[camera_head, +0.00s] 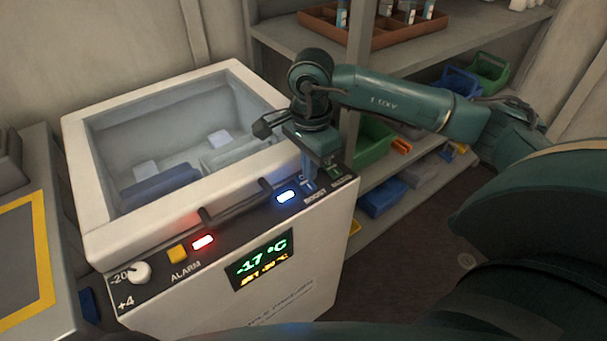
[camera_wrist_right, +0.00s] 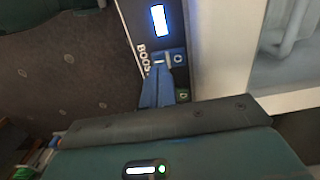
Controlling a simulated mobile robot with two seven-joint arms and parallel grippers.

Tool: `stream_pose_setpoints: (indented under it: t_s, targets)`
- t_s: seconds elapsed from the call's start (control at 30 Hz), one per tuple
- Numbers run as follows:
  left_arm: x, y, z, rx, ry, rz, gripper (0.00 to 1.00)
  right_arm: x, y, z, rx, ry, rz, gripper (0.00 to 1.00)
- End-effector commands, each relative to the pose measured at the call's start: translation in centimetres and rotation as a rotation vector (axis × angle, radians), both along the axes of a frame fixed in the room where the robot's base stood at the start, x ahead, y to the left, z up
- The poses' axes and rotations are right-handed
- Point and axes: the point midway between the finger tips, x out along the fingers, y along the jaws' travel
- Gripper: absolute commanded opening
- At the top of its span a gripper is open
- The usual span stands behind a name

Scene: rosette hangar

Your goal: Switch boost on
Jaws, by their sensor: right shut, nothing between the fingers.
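The white freezer chest (camera_head: 325,235) has a dark control strip along its front top edge. The boost switch (camera_head: 308,187) sits near the strip's right end, above the BOOST label. It also shows in the wrist view (camera_wrist_right: 177,57), partly hidden by my fingers. The lamp (camera_head: 286,197) beside it glows bluish white, also in the wrist view (camera_wrist_right: 159,20). My right gripper (camera_head: 309,178) is shut and empty, pointing down, with its blue fingertips (camera_wrist_right: 163,70) at the switch. I cannot tell whether they touch it. My left gripper is not in view.
Shelves with bins (camera_head: 382,197) stand behind to the right.

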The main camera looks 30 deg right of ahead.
Motion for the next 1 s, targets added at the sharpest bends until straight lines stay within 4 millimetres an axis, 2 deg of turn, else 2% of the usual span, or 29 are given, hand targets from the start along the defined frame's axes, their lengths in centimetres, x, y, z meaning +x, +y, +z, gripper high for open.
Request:
stream_pose_setpoints:
  t_s: [0.03,0.5,1.0]
  targets:
    - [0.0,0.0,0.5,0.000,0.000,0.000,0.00,0.0,0.0,0.8,0.000,-0.001,0.000,0.00]
    - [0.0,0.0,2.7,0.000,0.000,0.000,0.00,0.0,0.0,4.4,0.000,-0.001,-0.001,0.00]
    - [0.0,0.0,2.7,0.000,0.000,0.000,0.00,0.0,0.0,4.5,0.000,0.000,0.000,0.00]
